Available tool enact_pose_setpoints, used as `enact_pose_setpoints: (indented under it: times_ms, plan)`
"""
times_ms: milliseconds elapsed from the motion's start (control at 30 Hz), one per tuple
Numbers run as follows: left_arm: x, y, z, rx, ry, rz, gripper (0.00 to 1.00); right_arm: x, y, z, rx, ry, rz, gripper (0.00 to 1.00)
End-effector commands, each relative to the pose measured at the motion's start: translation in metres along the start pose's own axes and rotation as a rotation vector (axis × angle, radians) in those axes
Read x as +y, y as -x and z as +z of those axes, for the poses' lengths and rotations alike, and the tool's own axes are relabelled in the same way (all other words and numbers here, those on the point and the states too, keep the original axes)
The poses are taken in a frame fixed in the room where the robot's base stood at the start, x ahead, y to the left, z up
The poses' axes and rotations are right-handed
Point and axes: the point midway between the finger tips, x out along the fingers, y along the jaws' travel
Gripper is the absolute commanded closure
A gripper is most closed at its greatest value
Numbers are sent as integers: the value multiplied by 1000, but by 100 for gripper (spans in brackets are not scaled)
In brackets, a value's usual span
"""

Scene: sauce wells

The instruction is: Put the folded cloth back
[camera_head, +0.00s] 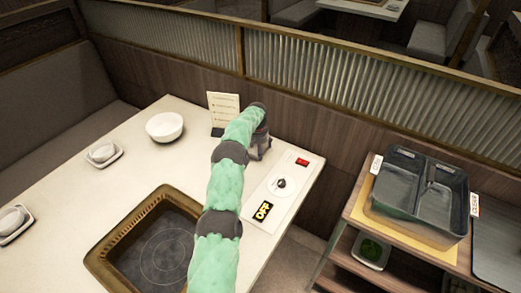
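I cannot make out a folded cloth for certain. A grey bin with two compartments (456,228) sits on the cart at the right, with small label tags at its sides. Both compartments look empty. My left arm, in a green sleeve, reaches up across the table, and its gripper (260,146) is at the table's far edge, beside the menu card. The fingers are small and dark and partly hidden by the wrist, so I cannot tell whether they are open or hold anything. My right gripper is not in view.
A square grill (104,262) is set in the table. A control panel (268,211) reads OFF. A white bowl (165,126), two small saucers (117,158) (29,222) with white items and a menu card (226,104) stand around. A green-filled dish (381,265) is on the lower shelf.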

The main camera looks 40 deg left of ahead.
Motion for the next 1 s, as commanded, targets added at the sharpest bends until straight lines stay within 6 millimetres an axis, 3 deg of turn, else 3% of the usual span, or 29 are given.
enact_pose_setpoints:
  times_ms: [100, 133, 200, 667, 1000]
  plan:
    - [0, -4, 1, 0, 0, 0, 52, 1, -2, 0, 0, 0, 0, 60]
    - [0, -4, 1, -1, 0, 0, 14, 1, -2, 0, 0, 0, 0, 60]
    - [0, -3, 1, -1, 0, 0, 0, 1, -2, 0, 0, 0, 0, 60]
    - [0, 3, 0, 0, 0, 0, 0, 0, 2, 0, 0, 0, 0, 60]
    - [0, 64, -1, 1, 0, 0, 0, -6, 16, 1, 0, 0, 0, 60]
